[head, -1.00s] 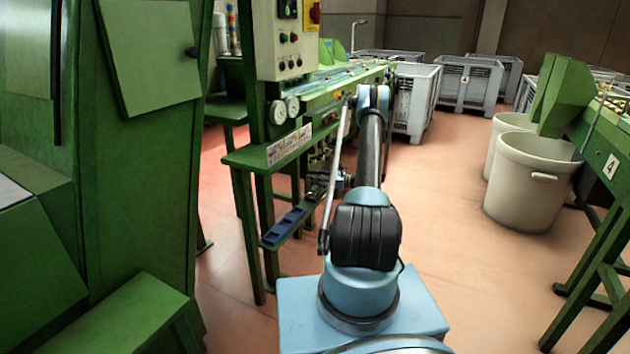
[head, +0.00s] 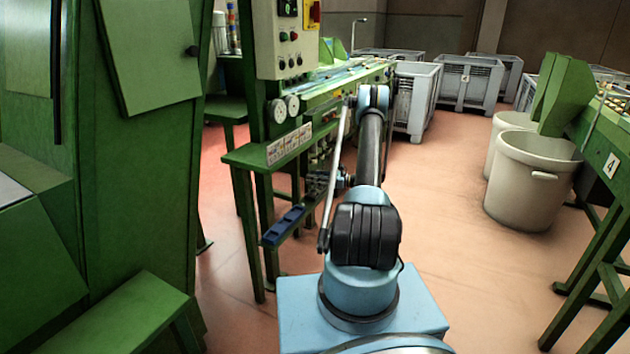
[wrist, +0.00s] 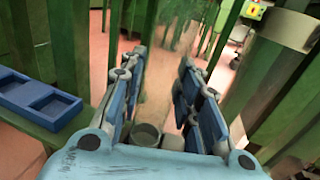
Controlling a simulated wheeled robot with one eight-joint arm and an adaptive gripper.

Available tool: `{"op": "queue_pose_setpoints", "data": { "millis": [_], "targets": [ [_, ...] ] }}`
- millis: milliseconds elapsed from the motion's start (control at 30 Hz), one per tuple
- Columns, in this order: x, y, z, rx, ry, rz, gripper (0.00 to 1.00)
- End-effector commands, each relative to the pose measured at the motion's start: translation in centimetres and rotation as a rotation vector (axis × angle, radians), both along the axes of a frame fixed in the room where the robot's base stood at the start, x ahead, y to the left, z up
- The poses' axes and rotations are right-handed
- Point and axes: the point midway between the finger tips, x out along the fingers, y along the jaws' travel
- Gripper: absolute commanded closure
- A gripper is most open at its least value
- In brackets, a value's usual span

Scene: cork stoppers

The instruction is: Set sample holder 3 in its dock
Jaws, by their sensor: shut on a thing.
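My gripper (wrist: 163,60) has its two blue-padded fingers closed around a pale brownish, see-through-looking piece (wrist: 160,88), apparently the sample holder. Its outline is blurred and no number can be read on it. In the head view my gripper (head: 318,181) is small and partly hidden by my arm beside the green machine frame, so the held piece cannot be made out there. A blue dock tray with square recesses (head: 272,238) lies on a low green ledge, below and left of my gripper. It also shows at the left of the wrist view (wrist: 62,112), apart from the fingers.
Green machine legs (wrist: 65,45) stand close to my gripper. A green shelf (head: 240,157) with a picture label juts out above the tray. A control box (head: 285,45) is higher up. Open floor (head: 440,200) lies to the right, with a large beige bin (head: 530,185) beyond.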

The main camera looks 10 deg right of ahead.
Motion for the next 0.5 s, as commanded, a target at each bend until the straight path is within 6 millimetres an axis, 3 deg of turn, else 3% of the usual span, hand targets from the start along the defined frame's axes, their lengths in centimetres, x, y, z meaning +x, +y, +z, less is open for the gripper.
{"op": "queue_pose_setpoints", "data": {
  "millis": [500],
  "targets": [
    [0.01,-0.01,-0.64,0.000,0.000,0.000,0.93]
  ]
}}
